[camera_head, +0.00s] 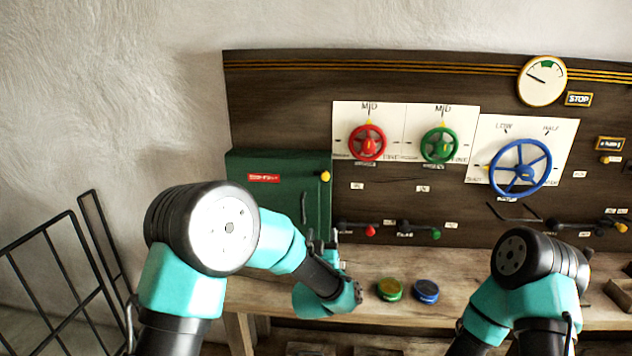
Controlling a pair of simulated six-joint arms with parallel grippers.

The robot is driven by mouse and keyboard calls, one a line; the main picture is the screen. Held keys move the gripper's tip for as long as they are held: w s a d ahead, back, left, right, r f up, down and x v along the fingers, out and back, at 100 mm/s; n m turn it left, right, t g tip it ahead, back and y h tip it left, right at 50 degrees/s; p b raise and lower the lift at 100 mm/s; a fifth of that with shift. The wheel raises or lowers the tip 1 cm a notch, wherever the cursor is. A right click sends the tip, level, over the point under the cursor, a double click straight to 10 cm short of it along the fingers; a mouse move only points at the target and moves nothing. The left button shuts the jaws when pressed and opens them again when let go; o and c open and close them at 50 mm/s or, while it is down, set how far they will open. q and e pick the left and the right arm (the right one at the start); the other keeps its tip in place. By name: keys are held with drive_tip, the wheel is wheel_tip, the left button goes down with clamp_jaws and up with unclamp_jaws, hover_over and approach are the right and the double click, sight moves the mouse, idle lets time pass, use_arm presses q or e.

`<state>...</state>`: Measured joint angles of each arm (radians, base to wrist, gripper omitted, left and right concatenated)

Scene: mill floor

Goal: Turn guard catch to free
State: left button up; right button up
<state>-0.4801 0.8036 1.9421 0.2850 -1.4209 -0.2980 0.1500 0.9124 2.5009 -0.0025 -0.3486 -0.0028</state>
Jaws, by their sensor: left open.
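A dark green box (265,200) with a red label is fixed to the left of the dark wooden panel. A yellow knob (325,175) sits near its upper right edge; it may be the guard catch, but I cannot read a label that says so. My left gripper (321,238) is just below the knob, in front of the box's lower right edge, with its two dark fingers apart, pointing up and empty. It looks apart from the knob. My left arm hides the lower left of the box. My right arm is at the lower right; its gripper does not show.
Red (367,143), green (440,145) and blue (520,168) handwheels are on the panel, with several levers below. A gauge (541,81) is at upper right. Yellow-green (389,289) and blue (426,291) round pieces lie on the bench (455,265). A black wire frame (45,270) stands left.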

sight(325, 178)
use_arm(q)
drive_tip(key=r, duration=0.1)
drive_tip(key=r+t, duration=0.1)
drive_tip(key=r, duration=0.1)
drive_tip(key=shift+w+a+y, duration=0.15)
drive_tip(key=shift+a+y, duration=0.15)
drive_tip(key=shift+a, duration=0.05)
drive_tip(key=x, duration=1.7)
drive_tip(key=shift+w+r, duration=0.1)
drive_tip(key=shift+r, duration=0.15)
drive_tip(key=c, duration=0.9)
